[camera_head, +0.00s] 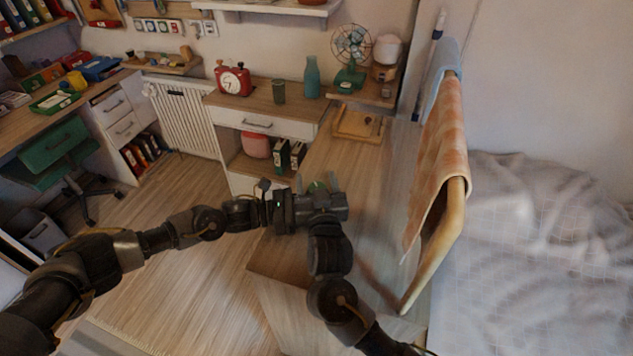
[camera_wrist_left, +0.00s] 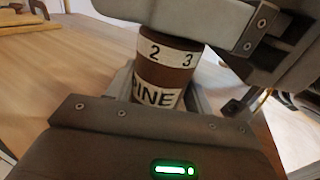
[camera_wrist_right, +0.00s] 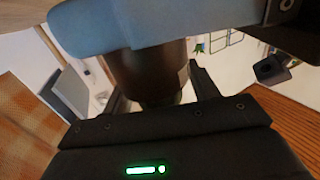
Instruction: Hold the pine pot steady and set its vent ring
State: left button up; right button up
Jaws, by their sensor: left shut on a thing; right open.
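The pine pot (camera_wrist_left: 148,76) is a dark brown cylinder with a white label reading "PINE", cut off at its left. Above the label is a white band (camera_wrist_left: 170,51) with the numbers 2 and 3. My left gripper (camera_head: 287,208) is shut on the pot; its fingers stand either side of it in the left wrist view. My right gripper (camera_head: 322,200) is at the pot's top; its dark body hides the top in the left wrist view. In the right wrist view the pot (camera_wrist_right: 150,75) stands between the right gripper's open fingers. In the head view the grippers mostly hide it.
An orange checked cloth (camera_head: 440,150) hangs on a wooden rail at right, beside the bed (camera_head: 540,250). A red clock (camera_head: 233,79) stands on the cabinet behind.

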jog(key=c, duration=1)
jog(key=shift+a+n+y, duration=0.1)
jog(key=shift+n+y, duration=0.7)
jog(key=shift+y, duration=0.4)
jog(key=o, duration=1)
jog(key=shift+s, duration=0.15)
jog(key=v, duration=1.1)
jog(key=shift+s+r, duration=0.2)
jog(key=shift+s, duration=0.2)
